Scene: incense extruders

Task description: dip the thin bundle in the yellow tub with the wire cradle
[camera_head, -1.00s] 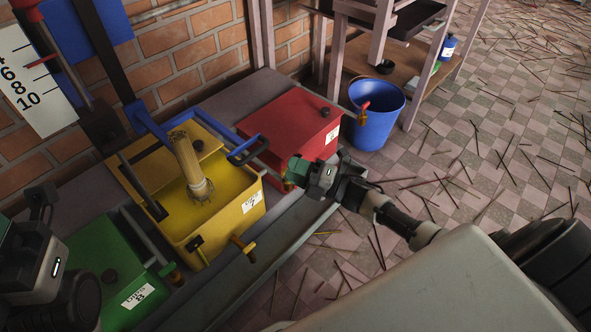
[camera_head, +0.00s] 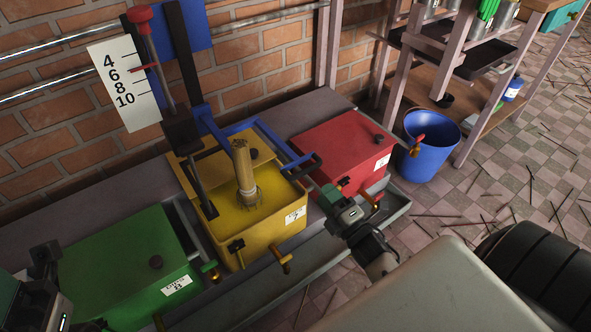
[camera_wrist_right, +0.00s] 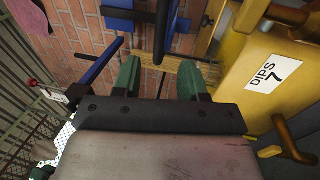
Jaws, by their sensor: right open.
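The yellow tub (camera_head: 270,234) stands between a green and a red tub; its label also shows in the wrist view (camera_wrist_right: 262,75). A thin tan bundle (camera_head: 242,165) stands upright in it, its lower end within the wire cradle (camera_head: 249,198) at the yellow liquid. A blue lever frame (camera_head: 272,137) reaches over the tub to a dark handle (camera_head: 314,163) at its right. My right gripper (camera_head: 334,190) is open just below this handle, apart from it; its green fingers show in the wrist view (camera_wrist_right: 160,78). My left gripper (camera_head: 44,262) is at the lower left, its jaws unclear.
The red tub (camera_head: 335,142) and its tap are close beside my right gripper. The green tub (camera_head: 110,262) is near my left arm. Brass taps (camera_head: 286,263) stick out at the front. A blue bucket (camera_head: 428,160) stands on the floor at right. A numbered scale (camera_head: 122,85) hangs behind.

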